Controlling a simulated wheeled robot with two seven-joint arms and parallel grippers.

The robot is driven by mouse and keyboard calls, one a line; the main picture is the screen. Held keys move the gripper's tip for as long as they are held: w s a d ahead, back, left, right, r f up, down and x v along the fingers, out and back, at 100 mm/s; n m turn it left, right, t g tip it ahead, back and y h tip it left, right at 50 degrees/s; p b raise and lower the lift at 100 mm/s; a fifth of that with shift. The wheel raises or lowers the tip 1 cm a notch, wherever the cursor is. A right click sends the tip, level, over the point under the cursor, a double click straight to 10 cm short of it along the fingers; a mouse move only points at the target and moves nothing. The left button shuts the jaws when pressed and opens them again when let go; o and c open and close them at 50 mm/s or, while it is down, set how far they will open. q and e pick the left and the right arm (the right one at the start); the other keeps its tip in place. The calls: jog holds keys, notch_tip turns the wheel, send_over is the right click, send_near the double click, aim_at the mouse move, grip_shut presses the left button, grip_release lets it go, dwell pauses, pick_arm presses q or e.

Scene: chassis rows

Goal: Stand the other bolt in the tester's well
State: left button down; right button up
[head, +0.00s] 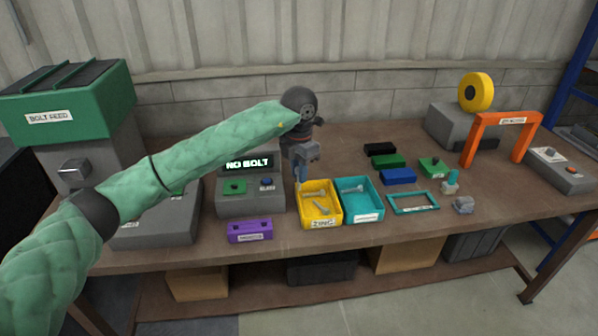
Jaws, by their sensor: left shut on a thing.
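The grey tester (250,205) stands left of centre, its display reading NO BOLT. Its top has a green piece and a blue knob; I cannot make out the well clearly. My left gripper (299,178) points down just right of the tester, behind the yellow bin. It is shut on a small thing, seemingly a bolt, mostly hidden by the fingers. The yellow bin (322,224), labelled ZINC, holds loose bolts (320,206). The teal bin (362,215) beside it holds a bolt (352,189). My right gripper is not in view.
A purple block (250,231) lies before the tester. The green-topped bolt feed (70,105) stands at left. Right of the bins are black, green and blue blocks (398,176), a teal frame (413,203) and an orange arch (502,122). The bench's right front is clear.

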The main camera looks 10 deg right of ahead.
pick_arm(q)
jog(key=shift+r+p, duration=0.45)
jog(key=shift+r, duration=3.8)
jog(key=shift+f, duration=0.15)
